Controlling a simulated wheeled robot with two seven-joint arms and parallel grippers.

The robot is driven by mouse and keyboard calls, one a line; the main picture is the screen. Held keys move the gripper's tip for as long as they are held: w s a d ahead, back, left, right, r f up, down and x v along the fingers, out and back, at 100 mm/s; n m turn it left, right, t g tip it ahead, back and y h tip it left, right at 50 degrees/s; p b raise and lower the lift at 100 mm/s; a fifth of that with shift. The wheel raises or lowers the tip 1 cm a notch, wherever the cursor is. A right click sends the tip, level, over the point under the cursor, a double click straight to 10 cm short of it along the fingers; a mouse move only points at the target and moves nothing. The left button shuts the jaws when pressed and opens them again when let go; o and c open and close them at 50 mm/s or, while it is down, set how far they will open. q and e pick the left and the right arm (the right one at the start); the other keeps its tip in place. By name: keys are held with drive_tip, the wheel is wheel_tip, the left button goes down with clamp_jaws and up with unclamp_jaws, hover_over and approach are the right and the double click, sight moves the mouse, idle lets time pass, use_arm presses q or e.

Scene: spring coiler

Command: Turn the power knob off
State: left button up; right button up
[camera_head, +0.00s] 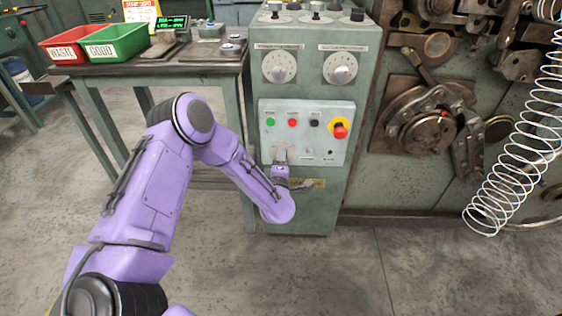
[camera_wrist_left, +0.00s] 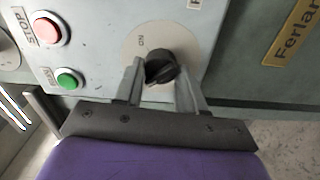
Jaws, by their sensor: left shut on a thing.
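The power knob (camera_wrist_left: 161,67) is a black knob on a round pale plate marked ON, seen in the left wrist view between my fingers. My left gripper (camera_wrist_left: 158,78) is shut on it, one finger on each side. In the head view my left gripper (camera_head: 281,158) is at the lower left of the control panel (camera_head: 335,135) and hides the knob. I cannot tell the knob's exact setting. My right gripper is not in view.
A green button (camera_head: 270,122), a red button (camera_head: 292,123), a black knob (camera_head: 314,123) and a red emergency stop (camera_head: 340,131) on yellow sit above the gripper. A bench with a red bin (camera_head: 75,45) and green bin (camera_head: 117,43) stands left. A wire coil (camera_head: 510,165) hangs right.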

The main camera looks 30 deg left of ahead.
use_arm(q)
drive_tip(key=shift+d+n, duration=0.1)
drive_tip(key=shift+n, duration=0.5)
drive_tip(key=o, duration=1)
drive_tip(key=v, duration=1)
drive_tip(key=shift+s+d, duration=0.1)
drive_tip(key=shift+s, duration=0.15)
